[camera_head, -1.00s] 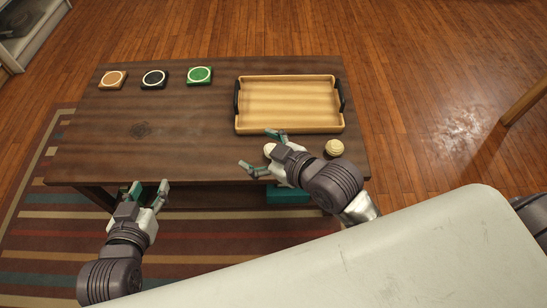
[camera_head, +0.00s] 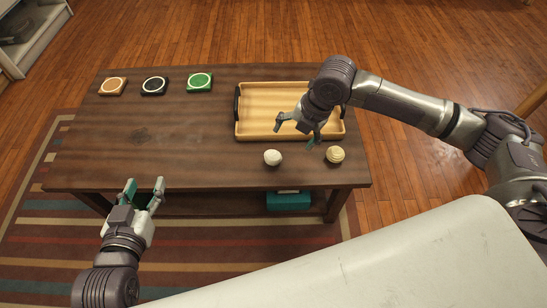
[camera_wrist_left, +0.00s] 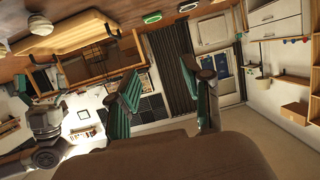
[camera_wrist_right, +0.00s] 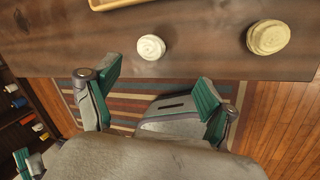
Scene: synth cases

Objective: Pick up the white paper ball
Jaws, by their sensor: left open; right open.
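The white paper ball (camera_head: 272,158) lies on the dark wooden table (camera_head: 185,150) near its front edge, in front of the tray. It also shows in the right wrist view (camera_wrist_right: 151,47), beyond the fingers and apart from them. My right gripper (camera_head: 297,130) is open and empty, raised above the tray's front edge, just behind and above the ball. Its fingers also show in the right wrist view (camera_wrist_right: 155,100). My left gripper (camera_head: 146,186) is open and empty in front of the table's front edge, well left of the ball.
A cream ridged ball (camera_head: 335,155) sits right of the white ball. A wooden tray (camera_head: 240,128) with black handles stands behind them. Orange (camera_head: 113,86), black (camera_head: 154,86) and green (camera_head: 199,82) coasters line the back left. A teal box (camera_head: 288,201) is under the table. The table's left middle is clear.

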